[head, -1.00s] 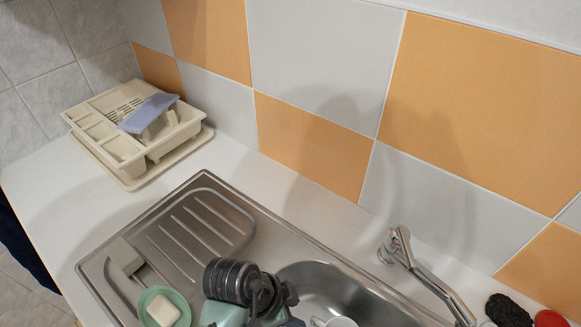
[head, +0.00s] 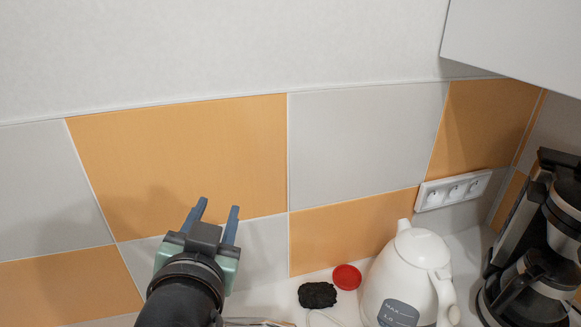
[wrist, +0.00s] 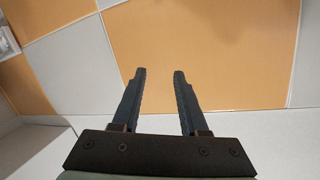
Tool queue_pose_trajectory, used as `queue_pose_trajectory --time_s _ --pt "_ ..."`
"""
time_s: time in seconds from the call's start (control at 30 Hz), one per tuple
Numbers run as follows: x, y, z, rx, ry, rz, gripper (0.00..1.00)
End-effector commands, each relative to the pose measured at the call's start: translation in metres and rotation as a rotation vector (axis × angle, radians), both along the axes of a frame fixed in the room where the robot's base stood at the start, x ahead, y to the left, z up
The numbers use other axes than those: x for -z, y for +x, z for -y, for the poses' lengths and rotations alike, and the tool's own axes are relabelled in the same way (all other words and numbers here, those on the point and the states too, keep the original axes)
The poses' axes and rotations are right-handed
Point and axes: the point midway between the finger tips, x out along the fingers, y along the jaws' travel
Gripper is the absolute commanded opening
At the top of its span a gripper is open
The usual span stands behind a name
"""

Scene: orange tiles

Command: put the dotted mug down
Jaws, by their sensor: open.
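My gripper (head: 217,212) is raised in front of the tiled wall in the head view, its two blue-grey fingers apart. In the wrist view my gripper (wrist: 159,72) is open, with nothing between the fingers; behind them are orange and grey tiles. The dotted mug cannot be made out in either view now.
A white kettle (head: 405,275) stands at the right on the white counter (head: 470,250). A dark scourer (head: 317,295) and a red round item (head: 347,277) lie left of it. A coffee maker (head: 535,250) stands at far right. A socket strip (head: 453,190) is on the wall.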

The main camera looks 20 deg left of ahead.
Motion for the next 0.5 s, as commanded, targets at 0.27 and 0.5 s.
queue_pose_trajectory --time_s 0.27,0.5 --pt "-0.225 -0.019 0.142 0.229 -0.065 0.714 0.43" --pt "-0.300 -0.073 0.195 0.372 -0.150 1.006 0.43"
